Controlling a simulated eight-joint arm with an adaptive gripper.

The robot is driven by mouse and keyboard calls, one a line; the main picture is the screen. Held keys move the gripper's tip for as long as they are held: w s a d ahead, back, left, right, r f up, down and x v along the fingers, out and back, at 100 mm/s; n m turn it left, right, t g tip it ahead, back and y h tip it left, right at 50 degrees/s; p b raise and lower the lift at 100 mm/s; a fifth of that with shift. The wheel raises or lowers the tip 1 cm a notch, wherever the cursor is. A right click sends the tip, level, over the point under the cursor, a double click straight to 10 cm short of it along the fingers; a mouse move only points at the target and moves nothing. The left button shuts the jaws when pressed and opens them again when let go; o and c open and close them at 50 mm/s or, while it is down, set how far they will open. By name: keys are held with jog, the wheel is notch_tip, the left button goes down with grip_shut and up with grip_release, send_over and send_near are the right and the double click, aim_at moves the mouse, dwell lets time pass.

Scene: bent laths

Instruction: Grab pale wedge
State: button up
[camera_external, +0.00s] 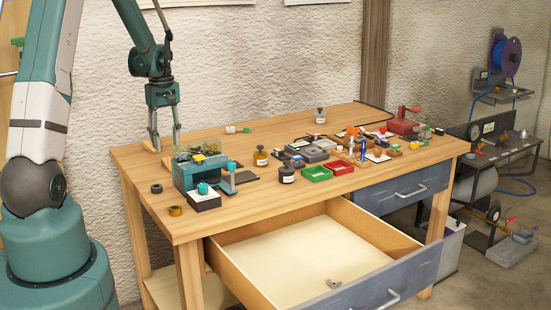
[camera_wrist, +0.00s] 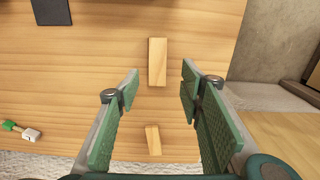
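Two pale wooden pieces lie on the table in the wrist view. The longer one (camera_wrist: 157,62) is an upright strip just past my fingertips, in line with the gap between them. The smaller one (camera_wrist: 153,140) looks wedge-like, with two differently shaded faces, and appears lower in the picture, between the finger pads. I cannot tell for sure which is the pale wedge. My gripper (camera_wrist: 160,78) is open and holds nothing. In the external view my gripper (camera_external: 166,147) points down over the table's back left, with a pale wooden piece (camera_external: 149,147) beside its left finger.
A green machine (camera_external: 200,172) stands in front of my gripper, with a black ring (camera_external: 156,188) nearby. Bottles, trays and tools fill the table's middle and right. A drawer (camera_external: 310,258) is open at the front. The table edge is close behind my gripper.

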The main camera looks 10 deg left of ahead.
aim_at(169, 162)
jog(key=shift+f, duration=0.15)
jog(key=shift+f, duration=1.15)
jog(key=shift+f, duration=0.15)
jog(key=shift+w+f, duration=0.15)
jog(key=shift+f, duration=1.1)
jog(key=shift+w+f, duration=0.15)
jog(key=shift+f, duration=1.1)
jog(key=shift+c, duration=0.6)
jog(key=c, duration=0.8)
